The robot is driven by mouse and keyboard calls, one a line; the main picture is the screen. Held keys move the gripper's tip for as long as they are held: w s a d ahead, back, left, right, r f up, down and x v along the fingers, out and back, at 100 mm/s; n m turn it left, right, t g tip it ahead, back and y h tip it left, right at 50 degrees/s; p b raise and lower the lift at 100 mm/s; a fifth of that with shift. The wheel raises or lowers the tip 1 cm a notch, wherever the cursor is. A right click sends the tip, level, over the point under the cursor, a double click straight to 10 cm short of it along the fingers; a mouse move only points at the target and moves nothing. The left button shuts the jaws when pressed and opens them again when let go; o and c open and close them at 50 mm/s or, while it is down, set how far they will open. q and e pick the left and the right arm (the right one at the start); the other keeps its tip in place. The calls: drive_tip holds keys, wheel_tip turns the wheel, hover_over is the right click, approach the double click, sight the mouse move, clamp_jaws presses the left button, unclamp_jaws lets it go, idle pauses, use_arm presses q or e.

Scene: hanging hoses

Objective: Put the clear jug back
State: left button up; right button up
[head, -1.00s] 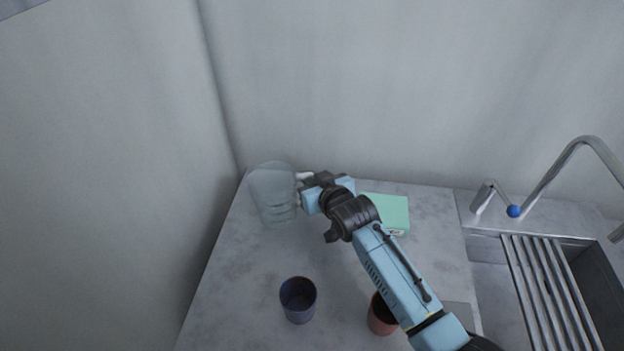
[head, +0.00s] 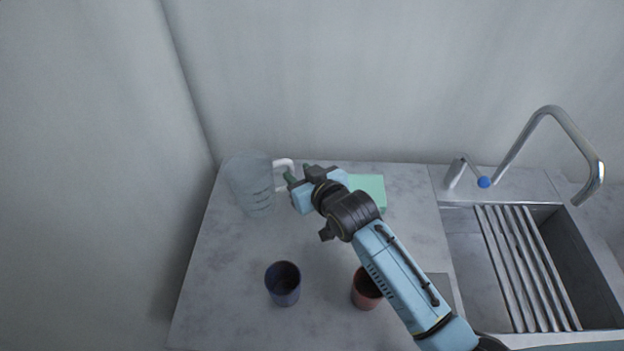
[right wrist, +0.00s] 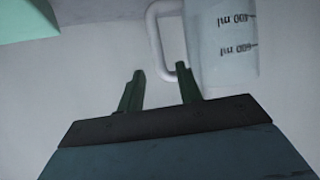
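The clear jug (head: 252,186) stands upright at the back left of the counter, near the wall corner. Its white handle (head: 284,164) faces right, toward my right gripper. My right gripper (head: 306,173) is just right of the handle, with its fingers apart. In the right wrist view, the jug (right wrist: 220,45) is at the upper right and its handle (right wrist: 155,35) lies beyond the green fingers (right wrist: 162,82). My left gripper is out of view.
A green box (head: 368,188) is behind my right arm and also shows in the right wrist view (right wrist: 25,20). A blue cup (head: 283,285) and a red cup (head: 365,290) stand nearer. A sink (head: 590,262) with a tap (head: 540,125) is at the right.

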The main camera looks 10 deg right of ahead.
drive_tip(key=shift+v, duration=2.8)
